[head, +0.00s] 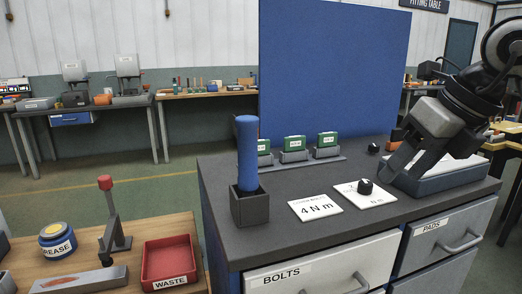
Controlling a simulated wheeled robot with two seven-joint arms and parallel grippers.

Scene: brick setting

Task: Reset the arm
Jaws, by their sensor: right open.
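My right arm comes in from the right edge of the head view. Its gripper (398,166) points down and to the left over the right part of the dark worktop (270,222). The jaws are open, and I see nothing held between them. A grey tray (450,182) lies behind and below the gripper, partly hidden by it. A small black knob-like piece (365,187) sits on a white card (350,197) just left of the fingertips. It looks apart from them. My left gripper is not in view.
A blue-handled tool (247,152) stands upright in a dark holder (249,207). A "4 N m" card (316,207) lies beside it. Green boxes (327,140) stand before a tall blue panel (335,65). A red waste tray (168,262) is at lower left. The worktop's front middle is clear.

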